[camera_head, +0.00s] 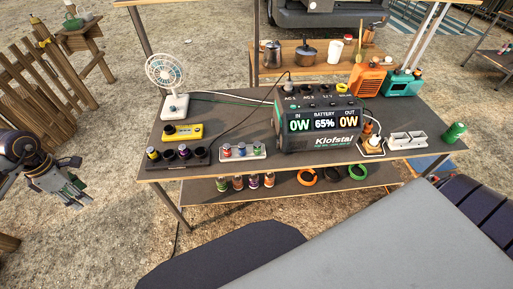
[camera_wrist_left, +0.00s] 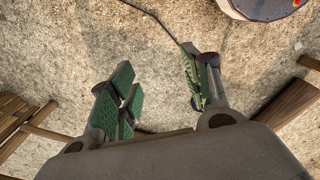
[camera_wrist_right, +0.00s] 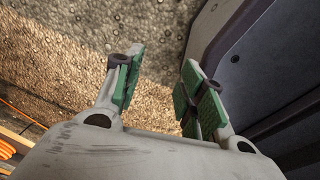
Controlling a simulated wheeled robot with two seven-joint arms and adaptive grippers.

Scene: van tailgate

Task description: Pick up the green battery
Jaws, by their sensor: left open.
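A green cylinder (camera_head: 455,132) stands at the right end of the table; it looks like the green battery, but it is too small to be sure. A smaller green-marked cylinder (camera_head: 222,184) stands on the lower shelf. My left gripper (camera_head: 68,193) is left of the table, apart from it, open and empty; its spread green-padded fingers also show in the left wrist view (camera_wrist_left: 158,85). My right gripper (camera_wrist_right: 160,80) shows only in the right wrist view, with its fingers apart and nothing between them, above bare ground beside a dark surface.
The table (camera_head: 225,110) holds a power station (camera_head: 318,122), a fan (camera_head: 170,85), a dark charger rack (camera_head: 178,158), a white tray (camera_head: 243,154) with small cylinders, and a white holder (camera_head: 407,139). Coloured rings (camera_head: 306,177) lie on the lower shelf. A grey surface fills the lower right.

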